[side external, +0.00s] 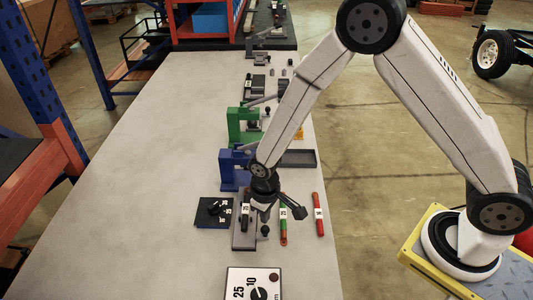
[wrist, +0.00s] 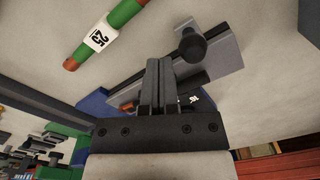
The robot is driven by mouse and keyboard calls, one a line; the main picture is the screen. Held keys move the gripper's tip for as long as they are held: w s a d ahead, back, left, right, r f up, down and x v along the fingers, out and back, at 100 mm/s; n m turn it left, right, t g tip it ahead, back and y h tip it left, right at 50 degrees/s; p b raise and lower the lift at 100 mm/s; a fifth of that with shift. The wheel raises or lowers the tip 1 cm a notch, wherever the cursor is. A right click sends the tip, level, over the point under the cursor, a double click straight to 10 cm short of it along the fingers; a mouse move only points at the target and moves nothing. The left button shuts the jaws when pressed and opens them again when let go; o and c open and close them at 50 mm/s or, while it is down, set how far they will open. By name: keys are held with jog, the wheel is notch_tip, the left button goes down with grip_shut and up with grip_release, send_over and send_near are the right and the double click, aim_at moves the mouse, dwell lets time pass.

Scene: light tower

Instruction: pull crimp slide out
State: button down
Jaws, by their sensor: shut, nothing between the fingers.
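The crimp station is a grey block (side external: 242,235) on the table, with a black knob (side external: 265,231) on its right side. In the wrist view the grey block (wrist: 225,60) lies beyond my fingers, and the round dark knob (wrist: 191,46) stands up to the right of the fingertips. I cannot tell which part is the slide. My gripper (wrist: 157,63) is shut and empty, with its fingertips apart from the knob in the picture. In the side view my gripper (side external: 298,212) is low over the station's right side. My wrist hides part of the station.
A green rod with a white label (side external: 283,212) and a red rod (side external: 318,214) lie to the right; the green rod (wrist: 104,37) also shows in the wrist view. Blue (side external: 228,170) and green (side external: 238,125) presses stand behind. A dial box (side external: 254,283) is in front. The table's left is clear.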

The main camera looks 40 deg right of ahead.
jog(key=shift+w+d+r, duration=0.25)
jog(key=shift+r, duration=0.25)
jog(key=shift+r, duration=2.5)
notch_tip(320, 180, up, 8)
jog(key=shift+f, duration=0.1)
jog(key=s+d+r+m+t, duration=0.1)
jog(key=s+d+m+t, duration=0.1)
jog(key=s+d, duration=0.8)
jog(key=shift+d+r+m+t, duration=0.15)
jog(key=shift+d+m+t, duration=0.15)
jog(key=shift+d+m, duration=0.35)
